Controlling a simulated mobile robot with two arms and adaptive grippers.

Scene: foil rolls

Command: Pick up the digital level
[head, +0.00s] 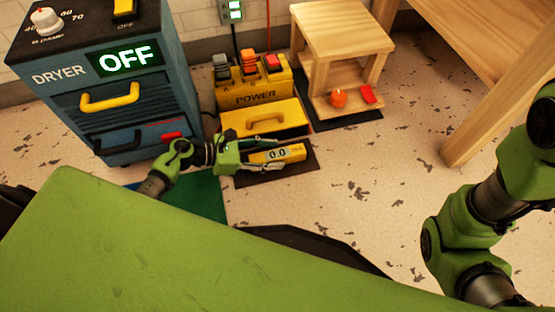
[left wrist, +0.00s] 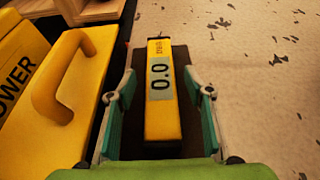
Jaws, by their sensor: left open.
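The digital level (head: 291,152) is a yellow bar with a display reading 0.0. It lies on a dark mat (head: 246,180) on the floor, in front of the yellow power box. My left gripper (head: 262,156) is open at the level's left end in the head view, with its fingers on either side of that end. In the left wrist view the level (left wrist: 162,100) lies lengthwise between the open fingers of my left gripper (left wrist: 160,105), with dark gaps on both sides. My right arm shows at the right of the head view, but its gripper is out of view.
The yellow power box (head: 255,97) with coloured switches and a handled drawer (head: 262,118) stands close behind the level. A blue dryer (head: 105,85) reading OFF is at the left. A wooden stand (head: 343,45) is behind right. Open floor (head: 370,180) lies to the right.

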